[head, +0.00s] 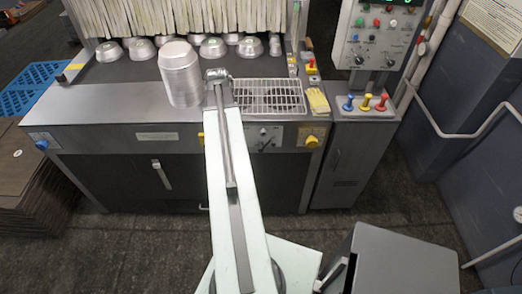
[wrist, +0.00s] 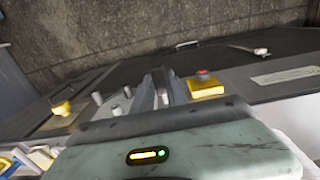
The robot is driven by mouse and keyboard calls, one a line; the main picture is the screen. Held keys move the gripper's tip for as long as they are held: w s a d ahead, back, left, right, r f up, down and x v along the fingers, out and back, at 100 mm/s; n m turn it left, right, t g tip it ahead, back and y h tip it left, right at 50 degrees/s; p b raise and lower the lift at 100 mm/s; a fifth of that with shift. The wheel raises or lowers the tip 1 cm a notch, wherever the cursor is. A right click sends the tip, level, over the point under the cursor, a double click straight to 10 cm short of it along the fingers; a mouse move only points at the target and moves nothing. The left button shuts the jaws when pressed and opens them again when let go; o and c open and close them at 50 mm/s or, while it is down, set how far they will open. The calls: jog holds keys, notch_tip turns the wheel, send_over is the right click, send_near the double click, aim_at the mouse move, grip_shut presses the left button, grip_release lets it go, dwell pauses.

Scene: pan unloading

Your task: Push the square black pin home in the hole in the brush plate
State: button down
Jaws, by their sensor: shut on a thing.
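My gripper (head: 217,76) is at the machine's front edge in the head view, at the far end of my pale arm. In the wrist view its two grey fingers (wrist: 160,90) are close together, shut on a small dark piece between them. This appears to be the square black pin, but the fingers hide most of it. I cannot make out its hole or how deep it sits. A pale plate with knobs and pegs (head: 265,137) is on the machine front, right of my arm; it also shows in the wrist view (wrist: 117,103). I cannot tell whether this is the brush plate.
A stack of silver pans (head: 180,74) stands just left of my gripper. A wire rack (head: 268,96) lies to its right. More pans (head: 143,49) sit behind, under a strip curtain (head: 180,17). A control box (head: 378,35) stands at right. A grey cabinet (head: 395,262) is at lower right.

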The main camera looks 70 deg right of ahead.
aim_at(262, 135)
jog(key=s+d+f+g+h+b, duration=0.1)
jog(key=s+d+f+g+b, duration=0.3)
jog(key=s+f+b, duration=0.5)
jog(key=s+b, duration=0.1)
jog(key=s, duration=0.3)
jog(key=shift+s+d+f+h+b, duration=0.2)
jog(key=shift+d+f+h+b, duration=0.1)
jog(key=shift+d+h, duration=0.1)
jog(key=shift+d, duration=0.1)
jog(key=shift+w+d, duration=0.25)
jog(key=shift+d, duration=0.4)
jog(key=shift+w+d, duration=0.3)
jog(key=shift+d, duration=0.3)
jog(key=shift+w+d, duration=0.25)
jog(key=shift+d, duration=0.4)
jog(key=shift+w+d, duration=0.3)
jog(key=shift+d, duration=0.35)
jog(key=shift+w+d, duration=0.3)
jog(key=shift+d, duration=0.3)
jog(key=c, duration=1.3)
grip_release()
jog(key=shift+o, duration=0.2)
